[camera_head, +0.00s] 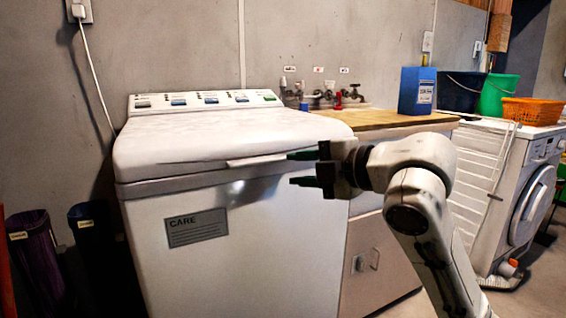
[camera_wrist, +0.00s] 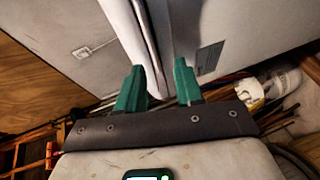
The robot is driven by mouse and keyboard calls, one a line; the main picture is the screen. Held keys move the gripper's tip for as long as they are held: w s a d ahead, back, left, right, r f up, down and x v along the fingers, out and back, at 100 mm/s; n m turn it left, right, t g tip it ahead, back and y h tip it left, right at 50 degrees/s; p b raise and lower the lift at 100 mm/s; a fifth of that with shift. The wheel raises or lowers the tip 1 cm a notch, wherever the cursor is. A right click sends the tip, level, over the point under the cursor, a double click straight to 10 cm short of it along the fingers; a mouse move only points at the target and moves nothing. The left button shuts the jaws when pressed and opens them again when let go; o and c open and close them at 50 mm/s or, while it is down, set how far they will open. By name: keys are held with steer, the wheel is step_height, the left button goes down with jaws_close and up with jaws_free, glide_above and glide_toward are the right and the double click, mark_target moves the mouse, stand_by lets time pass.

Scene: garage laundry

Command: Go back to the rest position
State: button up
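My gripper (camera_head: 292,168) is in front of the white top-loading washing machine (camera_head: 235,250), near the right part of its lid (camera_head: 220,140). Its two green fingers are apart, one above the other in the head view, with nothing seen between them. In the wrist view the gripper (camera_wrist: 160,85) also shows its fingers spread. The lid's edge lies just beyond the fingertips; I cannot tell whether they touch it. The lid is down on the machine. My arm comes up from the lower right of the head view.
A wooden-topped cabinet (camera_head: 385,120) with a blue box (camera_head: 417,91) stands right of the machine. A front-loading washer (camera_head: 528,175) carries a green bucket (camera_head: 495,95) and an orange basket (camera_head: 533,111). Bins (camera_head: 35,250) stand at left. Floor is clear at lower right.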

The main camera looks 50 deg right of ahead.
steer(key=shift+v, duration=0.95)
steer(key=shift+w, duration=0.1)
steer(key=a+f+m+g+y, duration=0.1)
steer(key=a+f+m+g, duration=0.4)
steer(key=f, duration=1)
steer(key=a+f+m+g, duration=0.1)
steer(key=a+f+m, duration=0.65)
steer(key=f, duration=0.75)
steer(key=s+a+f+m+g, duration=0.35)
steer(key=s+f, duration=0.55)
steer(key=f, duration=0.3)
steer(key=s+f+m+g+h, duration=0.1)
steer(key=s+f+g, duration=0.55)
steer(key=s, duration=0.75)
step_height(320, 180, up, 34)
steer(key=t+p, duration=0.1)
steer(key=p, duration=3.5)
steer(key=shift+w+d+r+t, duration=0.25)
steer(key=shift+w+d+t, duration=0.05)
steer(key=shift+w, duration=0.05)
